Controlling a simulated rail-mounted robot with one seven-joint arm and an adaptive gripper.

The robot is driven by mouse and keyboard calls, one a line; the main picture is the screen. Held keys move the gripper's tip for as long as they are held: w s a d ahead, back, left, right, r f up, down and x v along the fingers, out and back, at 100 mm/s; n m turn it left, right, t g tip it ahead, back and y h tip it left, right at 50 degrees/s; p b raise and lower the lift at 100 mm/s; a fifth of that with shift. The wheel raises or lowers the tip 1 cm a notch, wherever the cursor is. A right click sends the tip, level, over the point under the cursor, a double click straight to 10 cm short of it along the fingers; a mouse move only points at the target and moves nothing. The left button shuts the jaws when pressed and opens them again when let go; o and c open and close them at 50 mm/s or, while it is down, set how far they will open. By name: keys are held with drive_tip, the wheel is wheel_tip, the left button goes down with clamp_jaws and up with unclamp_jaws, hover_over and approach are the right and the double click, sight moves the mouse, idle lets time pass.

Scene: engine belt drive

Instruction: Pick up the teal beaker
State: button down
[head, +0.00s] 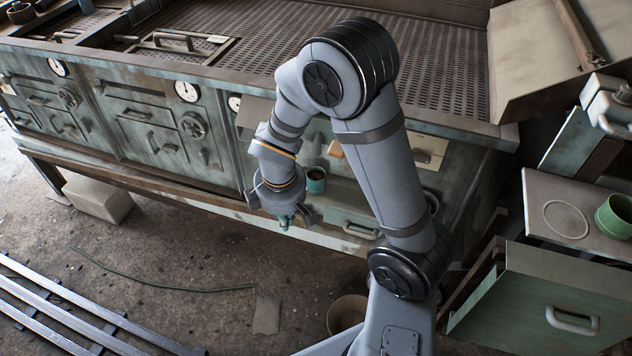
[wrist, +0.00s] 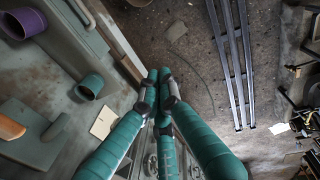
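A small teal beaker (head: 316,181) with a dark inside stands on the lower ledge of the bench in the head view. My gripper (head: 287,219) points down in front of the ledge, just left of the beaker and apart from it. In the wrist view my gripper's teal fingers (wrist: 158,76) come together at the tips with nothing visible between them.
A green cup (head: 614,216) stands on the right-hand table. Metal rails (head: 75,310) cross the floor at left. The perforated bench top (head: 300,40) is behind my arm.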

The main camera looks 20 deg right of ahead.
drive_tip(key=c, duration=2.5)
unclamp_jaws()
drive_tip(key=o, duration=1.5)
drive_tip(key=shift+o, duration=0.5)
